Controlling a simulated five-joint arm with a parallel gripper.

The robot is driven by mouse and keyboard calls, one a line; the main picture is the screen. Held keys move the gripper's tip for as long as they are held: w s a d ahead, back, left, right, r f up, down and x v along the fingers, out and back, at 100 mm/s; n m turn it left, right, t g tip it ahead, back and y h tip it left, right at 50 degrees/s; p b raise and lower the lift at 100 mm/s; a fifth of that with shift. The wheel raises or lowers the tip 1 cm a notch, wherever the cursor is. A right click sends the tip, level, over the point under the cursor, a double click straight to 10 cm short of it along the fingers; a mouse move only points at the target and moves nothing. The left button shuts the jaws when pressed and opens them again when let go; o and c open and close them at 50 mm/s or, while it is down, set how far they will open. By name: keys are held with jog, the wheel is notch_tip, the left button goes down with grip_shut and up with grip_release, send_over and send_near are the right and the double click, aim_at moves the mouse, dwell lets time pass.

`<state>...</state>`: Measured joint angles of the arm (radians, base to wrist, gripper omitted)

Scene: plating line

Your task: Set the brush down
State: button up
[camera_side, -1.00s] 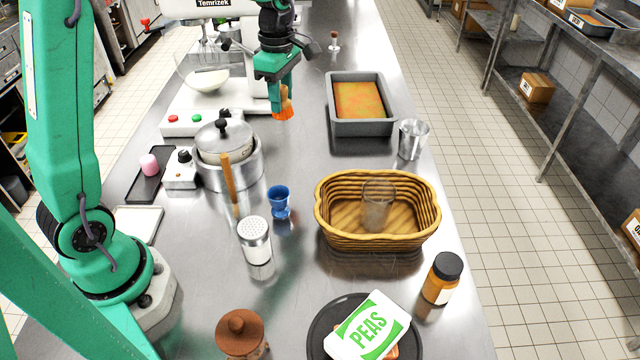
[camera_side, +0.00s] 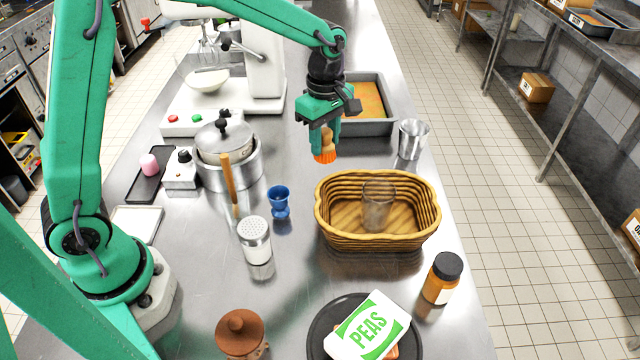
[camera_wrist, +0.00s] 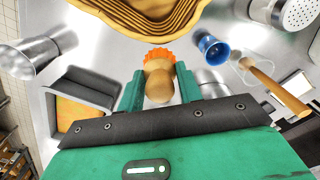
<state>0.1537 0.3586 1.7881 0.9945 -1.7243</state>
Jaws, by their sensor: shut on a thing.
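The brush (camera_side: 325,148) has a tan wooden handle and orange bristles. My gripper (camera_side: 322,140) is shut on its handle and holds it bristles down above the steel table, behind the wicker basket and in front of the grey pan. I cannot tell its exact height. In the wrist view the brush (camera_wrist: 159,80) sits between the two green fingers of my gripper (camera_wrist: 158,88), with its bristles towards the basket.
The wicker basket (camera_side: 335,236) holds a clear glass (camera_side: 377,206). A grey pan (camera_side: 372,128) and a metal cup (camera_side: 412,139) stand to the right. A blue egg cup (camera_side: 279,202), a shaker (camera_side: 255,240) and a lidded pot (camera_side: 224,142) stand left. Bare table (camera_side: 290,150) lies left of the brush.

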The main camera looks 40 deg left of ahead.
jog(key=w+a+f, duration=0.1)
jog(key=a+f, duration=0.1)
jog(key=a, duration=0.1)
jog(key=w+a+f, duration=0.2)
jog(key=a, duration=0.2)
jog(key=w+a+f, duration=0.2)
jog(key=a+f, duration=0.1)
jog(key=shift+w+a, duration=0.15)
jog(key=shift+a, duration=0.1)
jog(key=shift+f, duration=0.1)
jog(key=shift+f, duration=1.9)
jog(key=shift+f, duration=0.1)
jog(key=o, duration=1)
